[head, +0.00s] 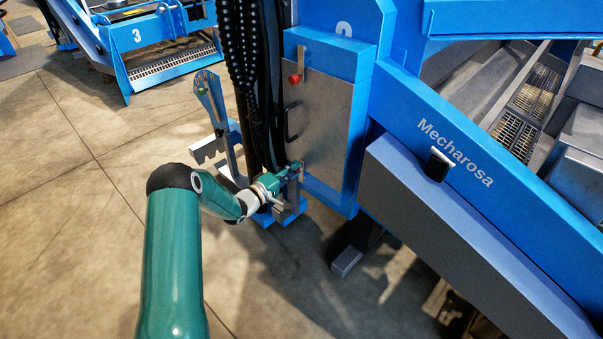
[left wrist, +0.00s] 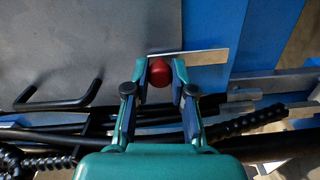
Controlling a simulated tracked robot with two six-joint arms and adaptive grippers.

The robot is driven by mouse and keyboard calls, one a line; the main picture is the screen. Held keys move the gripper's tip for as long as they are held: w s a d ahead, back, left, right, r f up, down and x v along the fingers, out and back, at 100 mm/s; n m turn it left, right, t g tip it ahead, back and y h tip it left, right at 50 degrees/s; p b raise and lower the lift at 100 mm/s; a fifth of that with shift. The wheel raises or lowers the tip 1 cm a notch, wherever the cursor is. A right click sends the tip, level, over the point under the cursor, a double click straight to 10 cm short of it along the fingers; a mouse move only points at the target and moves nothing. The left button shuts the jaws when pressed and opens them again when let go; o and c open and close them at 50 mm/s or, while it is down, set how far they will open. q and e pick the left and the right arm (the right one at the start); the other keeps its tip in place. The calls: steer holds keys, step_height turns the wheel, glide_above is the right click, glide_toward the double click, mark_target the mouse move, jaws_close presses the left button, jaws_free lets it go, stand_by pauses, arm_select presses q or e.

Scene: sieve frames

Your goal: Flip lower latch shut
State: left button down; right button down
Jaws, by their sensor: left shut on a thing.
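The lower latch (left wrist: 200,57) is a flat silver bar with a red knob (left wrist: 160,73) at one end. In the left wrist view, the bar runs from the grey door (left wrist: 90,40) across its edge onto the blue frame. My left gripper (head: 293,174) is at the lower part of the cabinet door. Its fingers are shut on the red knob, one on each side. In the head view the gripper hides most of the lower latch. The upper latch (head: 301,62), with its red knob (head: 294,79), sits upright at the door's top edge. My right gripper is not in view.
A black door handle (head: 287,122) sticks out above my gripper. Black hoses (head: 243,60) hang left of the door. A metal arm with a notched plate (head: 213,100) stands left of my wrist. A blue Mecharosa beam (head: 440,140) slopes down at the right.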

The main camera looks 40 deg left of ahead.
arm_select(q)
steer(key=shift+s+a+f, duration=0.15)
steer(key=shift+a+f, duration=0.05)
steer(key=c, duration=1.1)
jaws_free()
steer(key=shift+o, duration=0.7)
steer(key=shift+d+r, duration=0.1)
steer(key=s+a, duration=0.1)
steer(key=s, duration=1)
steer(key=shift+s, duration=0.4)
